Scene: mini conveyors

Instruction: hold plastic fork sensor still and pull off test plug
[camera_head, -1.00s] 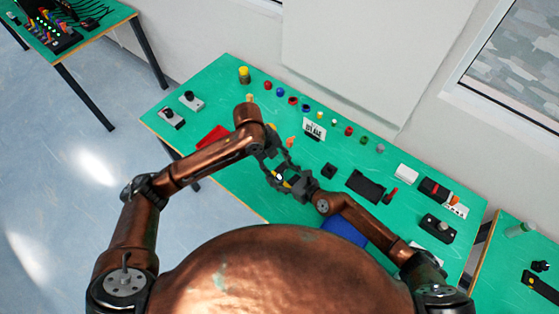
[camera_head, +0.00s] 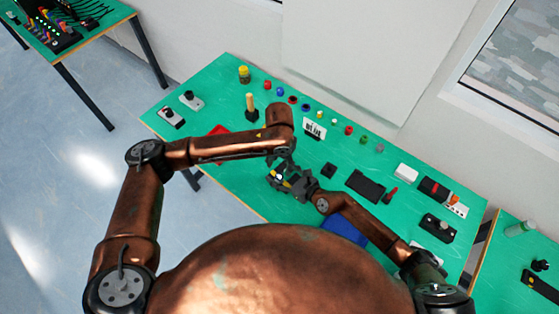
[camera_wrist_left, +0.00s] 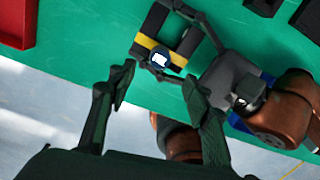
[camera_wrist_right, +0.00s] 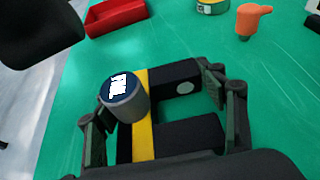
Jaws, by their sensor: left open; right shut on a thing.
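The plastic fork sensor (camera_wrist_right: 190,137) is a black U-shaped body with a yellow band. My right gripper (camera_wrist_right: 168,115) is shut on it, with a finger on either side. The test plug (camera_wrist_right: 126,104), a grey-blue cylinder with a white label on its dark end, sits at the sensor's yellow band. In the left wrist view the plug (camera_wrist_left: 160,59) lies ahead of my left gripper (camera_wrist_left: 156,88), which is open and empty, its fingertips apart from the plug. In the head view the sensor is small and mostly hidden by the grippers.
A red tray (camera_wrist_right: 115,16) and an orange-topped piece (camera_wrist_right: 252,17) lie beyond the sensor. A row of small coloured parts runs along the table's back. A black pad (camera_head: 366,186) and a blue piece (camera_head: 345,230) are on the right.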

